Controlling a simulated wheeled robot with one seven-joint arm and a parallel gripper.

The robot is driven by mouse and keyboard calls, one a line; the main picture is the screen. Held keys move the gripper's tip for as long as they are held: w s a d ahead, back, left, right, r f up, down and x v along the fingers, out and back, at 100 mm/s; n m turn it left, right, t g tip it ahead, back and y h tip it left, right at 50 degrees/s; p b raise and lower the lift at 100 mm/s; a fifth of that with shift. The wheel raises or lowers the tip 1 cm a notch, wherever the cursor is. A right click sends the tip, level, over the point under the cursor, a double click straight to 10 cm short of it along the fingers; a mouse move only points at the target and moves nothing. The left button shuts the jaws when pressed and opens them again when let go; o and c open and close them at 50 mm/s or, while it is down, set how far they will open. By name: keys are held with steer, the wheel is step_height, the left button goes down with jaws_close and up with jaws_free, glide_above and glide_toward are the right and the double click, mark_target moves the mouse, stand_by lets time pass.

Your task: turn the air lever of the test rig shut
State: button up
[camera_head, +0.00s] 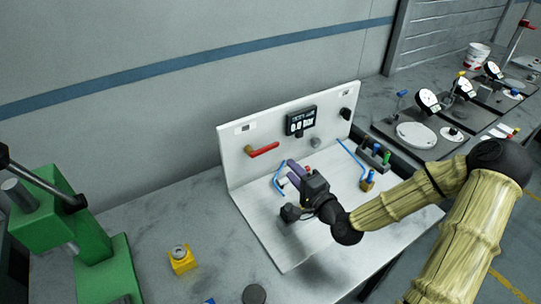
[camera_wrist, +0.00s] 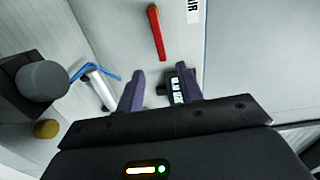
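The red air lever (camera_head: 263,149) is on the upright white panel of the test rig (camera_head: 233,168), left of a black display box (camera_head: 301,121). In the head view it lies roughly level, tilted slightly up to the right. In the wrist view the lever (camera_wrist: 156,32) is beyond the fingertips, near a label reading AIR (camera_wrist: 194,11). My gripper (camera_head: 293,171) is in front of the panel, below and right of the lever. In the wrist view its two purple fingers (camera_wrist: 160,82) stand apart with nothing held between them. The lever is not touched.
Blue tubes (camera_head: 279,179) rise from the rig's white base around my gripper. A green press (camera_head: 75,235) stands at the left, with a yellow block (camera_head: 181,259) beside it. Dial gauges (camera_head: 428,100) stand at the back right. The bench between press and rig is mostly clear.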

mark_target(271, 149)
steer(key=p+x, duration=0.2)
steer(key=x, duration=1)
steer(key=shift+w+a, duration=0.1)
steer(key=shift+c, duration=0.5)
jaws_close()
